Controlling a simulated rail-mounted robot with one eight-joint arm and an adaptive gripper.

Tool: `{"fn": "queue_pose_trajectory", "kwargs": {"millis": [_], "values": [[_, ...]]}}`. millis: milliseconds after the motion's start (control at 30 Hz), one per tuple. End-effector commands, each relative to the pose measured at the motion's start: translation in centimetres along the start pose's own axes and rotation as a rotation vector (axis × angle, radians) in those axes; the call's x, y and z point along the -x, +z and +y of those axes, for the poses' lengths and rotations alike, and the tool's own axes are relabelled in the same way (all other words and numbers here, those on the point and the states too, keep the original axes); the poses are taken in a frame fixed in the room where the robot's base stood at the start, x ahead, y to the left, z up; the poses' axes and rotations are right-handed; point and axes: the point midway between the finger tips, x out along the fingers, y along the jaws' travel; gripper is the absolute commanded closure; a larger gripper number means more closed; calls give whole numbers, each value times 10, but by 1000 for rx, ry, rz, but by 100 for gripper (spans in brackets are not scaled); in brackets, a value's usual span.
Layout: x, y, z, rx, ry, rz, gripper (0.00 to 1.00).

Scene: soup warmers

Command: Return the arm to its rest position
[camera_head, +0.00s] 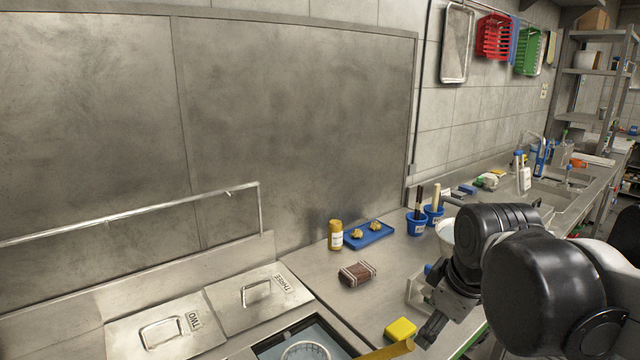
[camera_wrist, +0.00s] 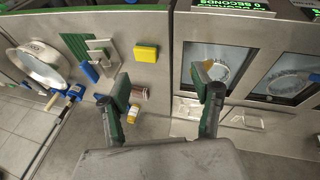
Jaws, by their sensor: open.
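My gripper (camera_wrist: 161,88) is open and empty in the wrist view, its two fingers well apart above the steel counter. In the head view my arm reaches in from the right, and part of my gripper (camera_head: 432,328) shows low over the counter near the yellow block (camera_head: 400,329). The other finger is not clear there. A yellowish strip (camera_head: 388,351) shows at the bottom edge beside the well; I cannot tell what it belongs to.
A brown package (camera_head: 357,273), yellow-capped bottle (camera_head: 335,235), blue tray (camera_head: 369,235) and blue tubs (camera_head: 417,226) stand on the counter. A white bowl (camera_head: 446,233) is partly behind my arm.

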Motion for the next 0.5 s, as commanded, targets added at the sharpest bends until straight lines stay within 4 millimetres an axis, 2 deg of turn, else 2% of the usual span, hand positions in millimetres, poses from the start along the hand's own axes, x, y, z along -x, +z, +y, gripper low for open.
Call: {"fn": "queue_pose_trajectory", "kwargs": {"millis": [300, 500], "values": [[12, 40, -40, -471, 70, 117, 39], [12, 57, -56, -695, 84, 185, 39]]}}
